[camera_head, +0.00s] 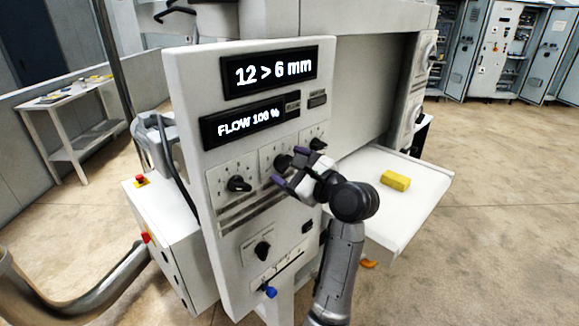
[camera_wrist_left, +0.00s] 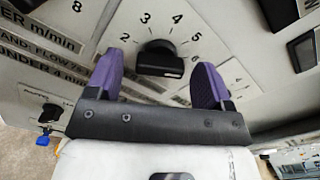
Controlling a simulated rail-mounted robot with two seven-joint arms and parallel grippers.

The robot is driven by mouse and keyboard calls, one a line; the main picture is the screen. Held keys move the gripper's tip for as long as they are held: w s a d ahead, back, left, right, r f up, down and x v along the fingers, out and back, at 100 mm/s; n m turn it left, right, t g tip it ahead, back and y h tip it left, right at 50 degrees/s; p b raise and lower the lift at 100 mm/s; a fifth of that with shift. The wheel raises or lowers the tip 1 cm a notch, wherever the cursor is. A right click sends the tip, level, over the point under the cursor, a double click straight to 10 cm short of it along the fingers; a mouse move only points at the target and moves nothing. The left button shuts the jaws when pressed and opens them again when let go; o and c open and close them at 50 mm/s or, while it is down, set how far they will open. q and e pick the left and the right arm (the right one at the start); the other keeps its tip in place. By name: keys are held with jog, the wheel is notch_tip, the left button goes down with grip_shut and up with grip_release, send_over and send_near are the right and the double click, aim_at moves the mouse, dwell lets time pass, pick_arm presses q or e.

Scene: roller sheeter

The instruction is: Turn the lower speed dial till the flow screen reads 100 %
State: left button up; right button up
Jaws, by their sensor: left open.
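The flow screen (camera_head: 243,122) on the machine's front panel reads "FLOW 100 %". Below it are several black dials in a slanting row: a left dial (camera_head: 238,184), a middle dial (camera_head: 283,161) and a right dial (camera_head: 317,143). Their name labels are too small or cut off to tell which is the lower speed dial. My left gripper (camera_head: 297,168) is open at the middle dial, its purple fingertips on either side. In the left wrist view, the dial's knob (camera_wrist_left: 160,60) lies just beyond the open fingers (camera_wrist_left: 157,75), apparently untouched, under the numbers 3 to 6. My right gripper is out of view.
An upper screen (camera_head: 272,72) reads "12 > 6 mm". Lower on the panel are another black knob (camera_head: 262,250) and a blue-tipped lever (camera_head: 271,292). A white shelf (camera_head: 400,230) with a yellow block (camera_head: 396,181) sticks out at right, close to my left arm.

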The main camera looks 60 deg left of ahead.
pick_arm(q)
jog(key=v, duration=1.3)
jog(key=shift+d+b, duration=0.2)
jog(key=shift+b, duration=0.1)
dwell(0.3)
